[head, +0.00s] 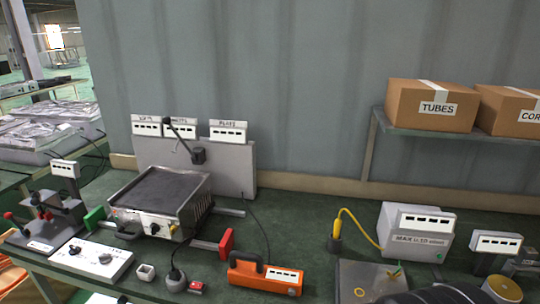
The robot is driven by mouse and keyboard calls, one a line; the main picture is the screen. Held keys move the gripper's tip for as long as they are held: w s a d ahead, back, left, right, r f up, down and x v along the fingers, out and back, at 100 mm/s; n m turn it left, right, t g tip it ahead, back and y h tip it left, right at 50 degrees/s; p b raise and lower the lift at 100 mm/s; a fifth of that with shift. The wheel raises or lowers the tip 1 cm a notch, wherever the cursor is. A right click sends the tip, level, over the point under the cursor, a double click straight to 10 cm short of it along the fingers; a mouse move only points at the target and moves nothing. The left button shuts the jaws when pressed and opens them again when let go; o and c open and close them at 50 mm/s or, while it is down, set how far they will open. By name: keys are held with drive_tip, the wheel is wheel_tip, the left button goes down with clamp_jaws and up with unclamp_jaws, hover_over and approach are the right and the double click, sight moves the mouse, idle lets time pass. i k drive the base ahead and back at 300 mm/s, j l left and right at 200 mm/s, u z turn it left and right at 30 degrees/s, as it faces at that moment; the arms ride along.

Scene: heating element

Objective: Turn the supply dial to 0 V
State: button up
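Another pale panel with a small dark knob (122,299) is cut off by the bottom edge. Three white readouts (187,128) stand on a grey board behind; their displays show dashes. No gripper fingers can be made out in the head view.
A hotplate-like unit (162,196) with front knobs stands behind the box, between green and red handles. Cartons (432,104) sit on a shelf. Free bench (305,222) lies mid-right.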

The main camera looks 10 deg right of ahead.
sight(73, 251)
drive_tip(key=z, duration=0.85)
drive_tip(key=k+j+z, duration=0.2)
drive_tip(key=j+z, duration=0.2)
drive_tip(key=k+j+z, duration=0.2)
drive_tip(key=j+z, duration=0.2)
drive_tip(key=u, duration=2.8)
drive_tip(key=i+j+u, duration=0.1)
drive_tip(key=i, duration=0.2)
